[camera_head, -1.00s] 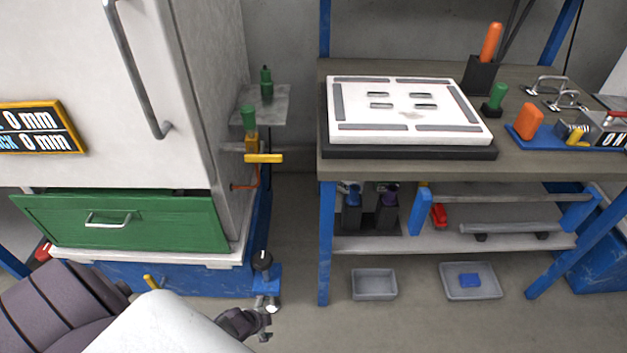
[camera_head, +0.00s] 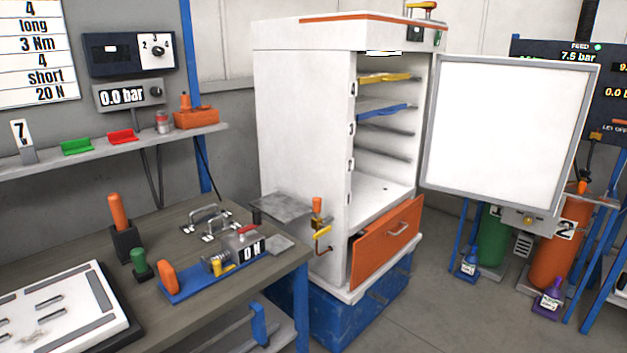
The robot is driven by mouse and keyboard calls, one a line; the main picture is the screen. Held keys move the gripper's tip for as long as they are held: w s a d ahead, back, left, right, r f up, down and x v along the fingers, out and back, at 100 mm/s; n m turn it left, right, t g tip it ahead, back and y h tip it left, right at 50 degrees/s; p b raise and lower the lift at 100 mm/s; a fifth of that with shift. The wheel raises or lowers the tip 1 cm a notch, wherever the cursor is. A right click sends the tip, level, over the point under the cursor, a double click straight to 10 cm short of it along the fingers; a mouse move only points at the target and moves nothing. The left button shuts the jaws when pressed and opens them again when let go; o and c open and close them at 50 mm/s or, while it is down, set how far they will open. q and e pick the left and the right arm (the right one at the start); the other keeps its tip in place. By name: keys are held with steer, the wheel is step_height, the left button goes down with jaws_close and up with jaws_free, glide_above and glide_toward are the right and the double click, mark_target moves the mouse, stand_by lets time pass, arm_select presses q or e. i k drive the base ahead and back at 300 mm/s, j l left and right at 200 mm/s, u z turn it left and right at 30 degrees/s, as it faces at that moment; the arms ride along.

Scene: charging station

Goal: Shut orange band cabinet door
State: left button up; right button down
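The orange band cabinet (camera_head: 300,120) stands right of centre, white with an orange strip (camera_head: 340,17) along its top front edge. Its door (camera_head: 505,130) is wide open, swung out to the right, with its pale panel facing me. The shelves inside show, with a yellow one (camera_head: 385,78) and a blue one (camera_head: 383,111). The orange drawer (camera_head: 388,245) below is slightly pulled out at its near side. Neither gripper is in view now.
A workbench (camera_head: 215,270) with a white plate (camera_head: 60,315) and tools fills the lower left. Green (camera_head: 493,235) and orange (camera_head: 560,245) cylinders stand behind the door at right. Grey floor (camera_head: 450,310) in front of the cabinet is clear.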

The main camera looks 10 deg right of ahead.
mark_target(503, 131)
steer(key=i+l, duration=0.2)
steer(key=l, duration=0.2)
steer(key=i+l, duration=0.15)
steer(key=l, duration=0.3)
steer(key=i+l, duration=0.2)
steer(key=l, duration=0.2)
steer(key=i+l, duration=0.15)
steer(key=l, duration=0.3)
steer(key=i+l+z, duration=0.1)
steer(key=l, duration=0.3)
steer(key=i+l, duration=0.5)
steer(key=l, duration=0.3)
